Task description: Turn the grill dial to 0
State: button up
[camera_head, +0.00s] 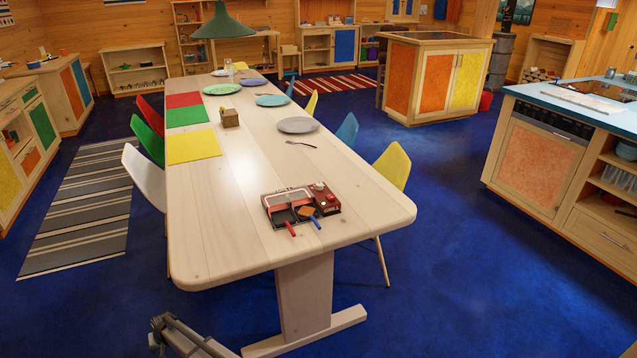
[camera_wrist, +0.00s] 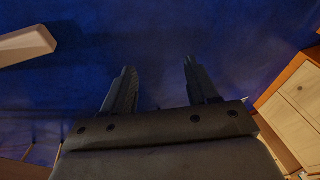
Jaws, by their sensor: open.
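A small red and black tabletop grill (camera_head: 290,207) sits near the front end of the long pale wooden table (camera_head: 230,245). Two small pans, one with a red handle and one with a blue handle, rest in it. A red control box (camera_head: 322,199) with small pale knobs is at its right side. The dial's marks are too small to read. My gripper (camera_wrist: 160,82) is open and empty in the wrist view, above the dark blue floor. In the head view, part of my arm shows low at the bottom left, in front of the table and well apart from the grill.
A fork (camera_head: 301,143), a grey plate (camera_head: 298,125), a wooden box (camera_head: 229,118) and a yellow placemat (camera_head: 194,146) lie farther back on the table. Coloured chairs line both sides. The table's front end is clear. A kitchen counter (camera_head: 565,110) stands at right.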

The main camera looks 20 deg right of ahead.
jog(key=w+d+r+t+h, duration=0.1)
jog(key=w+d+r+t, duration=0.1)
jog(key=w+r, duration=0.8)
jog(key=w+d+r+t+h, duration=0.2)
jog(key=w+r, duration=0.4)
jog(key=r, duration=0.7)
jog(key=w+d+r+t+h, duration=0.1)
jog(key=w+d+r+t, duration=0.1)
jog(key=w+r, duration=0.75)
jog(key=w+d+r+m+g, duration=0.1)
jog(key=d+r+m, duration=0.1)
jog(key=d, duration=0.5)
jog(key=w+d+r+m+h, duration=0.1)
jog(key=d+r+m, duration=0.1)
jog(key=d+r, duration=0.3)
jog(key=w+d+r+m+g+h, duration=0.1)
jog(key=w+d+r, duration=0.1)
jog(key=d, duration=0.7)
jog(key=shift+d+r+m+g, duration=0.1)
jog(key=shift+r+m+g, duration=0.25)
jog(key=shift+r, duration=0.45)
jog(key=d+r+m+g, duration=0.25)
jog(key=d+m, duration=0.25)
jog(key=d, duration=0.9)
notch_tip(320, 180, up, 10)
jog(key=m+g+y, duration=0.3)
jog(key=m, duration=0.6)
send_over(318, 184)
notch_tip(318, 184, down, 13)
jog(key=shift+s+f, duration=0.15)
